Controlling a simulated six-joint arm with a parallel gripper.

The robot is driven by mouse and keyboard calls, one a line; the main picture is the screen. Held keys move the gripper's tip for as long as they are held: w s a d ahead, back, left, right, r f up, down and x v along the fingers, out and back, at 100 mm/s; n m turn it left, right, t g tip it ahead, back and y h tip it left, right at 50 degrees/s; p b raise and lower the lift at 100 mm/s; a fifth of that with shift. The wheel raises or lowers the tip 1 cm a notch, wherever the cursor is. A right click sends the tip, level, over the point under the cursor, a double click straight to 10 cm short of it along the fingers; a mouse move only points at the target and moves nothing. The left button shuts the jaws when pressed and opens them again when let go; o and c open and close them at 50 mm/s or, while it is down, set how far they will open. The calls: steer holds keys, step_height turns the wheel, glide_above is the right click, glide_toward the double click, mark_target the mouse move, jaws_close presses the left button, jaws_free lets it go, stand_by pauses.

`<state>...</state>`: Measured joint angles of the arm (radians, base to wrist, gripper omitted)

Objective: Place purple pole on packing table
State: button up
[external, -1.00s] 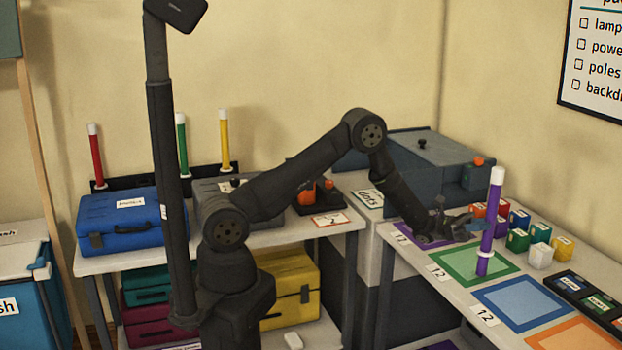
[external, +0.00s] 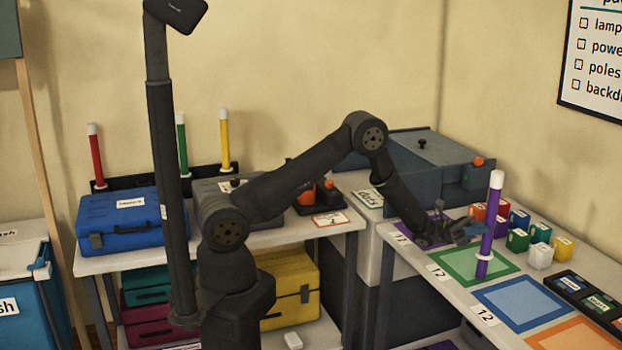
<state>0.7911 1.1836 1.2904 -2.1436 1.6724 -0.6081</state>
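The purple pole (external: 488,240) has a white cap and a white ring near its foot. It stands about upright, with its foot over the green-bordered square (external: 461,281) on the right-hand table (external: 452,305), which I take for the packing table. Whether the foot touches the surface is not clear. My gripper (external: 474,231) reaches in from the left, low over the table, with its fingertips at the pole's lower half. The fingers are small and dark, and I cannot tell whether they are closed on the pole or only beside it.
Small coloured blocks (external: 540,233) stand right of the pole. A blue square (external: 517,302) and an orange square lie nearer, beside a black tray (external: 578,287). A grey case (external: 430,160) is behind. Red, green and yellow poles stand in a rack on the left table.

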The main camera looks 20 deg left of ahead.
steer(key=o, duration=0.5)
steer(key=v, duration=0.7)
steer(key=shift+w+a+f, duration=0.1)
steer(key=shift+a, duration=0.15)
steer(key=x, duration=0.7)
steer(key=shift+d, duration=0.2)
steer(key=shift+r, duration=0.65)
steer(key=shift+f, duration=0.1)
